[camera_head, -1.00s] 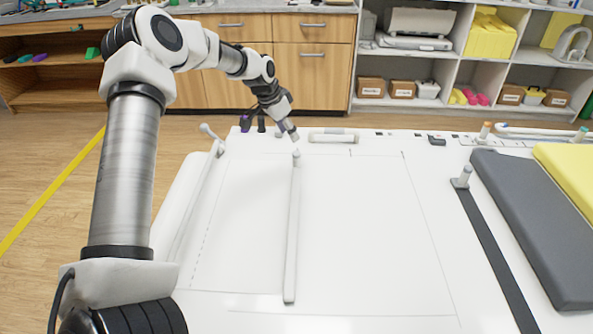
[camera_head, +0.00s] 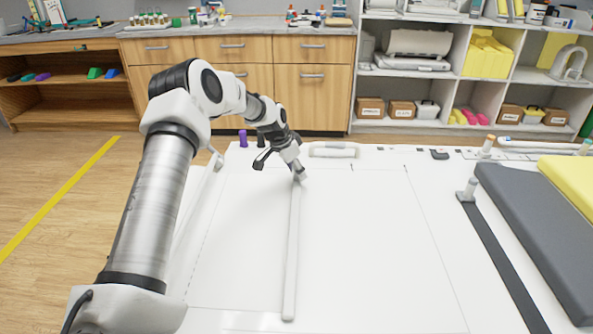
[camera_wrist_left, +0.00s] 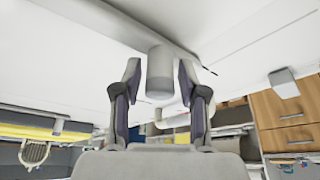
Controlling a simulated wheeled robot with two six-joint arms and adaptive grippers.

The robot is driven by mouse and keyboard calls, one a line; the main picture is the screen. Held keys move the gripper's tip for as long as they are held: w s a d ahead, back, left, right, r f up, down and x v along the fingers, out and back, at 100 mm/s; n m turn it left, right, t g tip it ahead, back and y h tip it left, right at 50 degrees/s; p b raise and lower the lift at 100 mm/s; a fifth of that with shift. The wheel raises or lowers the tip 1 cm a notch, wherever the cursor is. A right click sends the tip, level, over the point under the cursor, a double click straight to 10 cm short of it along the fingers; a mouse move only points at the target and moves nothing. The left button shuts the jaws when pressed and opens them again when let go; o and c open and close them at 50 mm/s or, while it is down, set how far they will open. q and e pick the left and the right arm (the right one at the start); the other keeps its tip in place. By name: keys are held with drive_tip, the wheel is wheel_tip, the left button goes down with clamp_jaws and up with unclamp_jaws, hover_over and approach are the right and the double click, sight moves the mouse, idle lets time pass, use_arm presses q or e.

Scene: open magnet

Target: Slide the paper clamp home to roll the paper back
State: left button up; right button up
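The paper clamp (camera_head: 291,250) is a long, pale grey bar lying lengthwise on the white table top. An upright round knob stands at its far end, largely hidden by my left gripper (camera_head: 282,164) in the head view. In the left wrist view the grey knob (camera_wrist_left: 160,72) stands between the two fingers of the left gripper (camera_wrist_left: 160,88). The fingers are spread, one on each side, with a narrow gap seeming to show beside the knob. The white paper (camera_head: 360,240) is hard to tell from the table; thin lines mark a large rectangle. My right gripper is out of view.
A white roll (camera_head: 333,150) lies at the table's far edge, near the gripper. A purple peg (camera_head: 243,138) stands left of it. A second knob (camera_head: 470,187) stands on a dark strip at the right, beside a grey pad (camera_head: 545,235).

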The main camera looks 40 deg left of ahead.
use_arm(q)
clamp_jaws()
drive_tip(key=shift+s+a, duration=0.2)
drive_tip(key=s+a+p, duration=0.1)
drive_tip(key=s+a, duration=0.1)
drive_tip(key=s+a+p, duration=0.1)
drive_tip(key=a, duration=0.1)
drive_tip(key=s+a+p, duration=0.2)
drive_tip(key=shift+s+a+r, duration=0.25)
drive_tip(key=shift+s+a, duration=0.1)
drive_tip(key=shift+a, duration=0.05)
drive_tip(key=s+a, duration=0.2)
drive_tip(key=s+a+p, duration=0.1)
drive_tip(key=a, duration=0.1)
drive_tip(key=s+a+p, duration=0.1)
drive_tip(key=s+a, duration=0.1)
drive_tip(key=shift+s+a+f, duration=0.25)
drive_tip(key=shift+s+a, duration=0.05)
drive_tip(key=shift+a, duration=0.1)
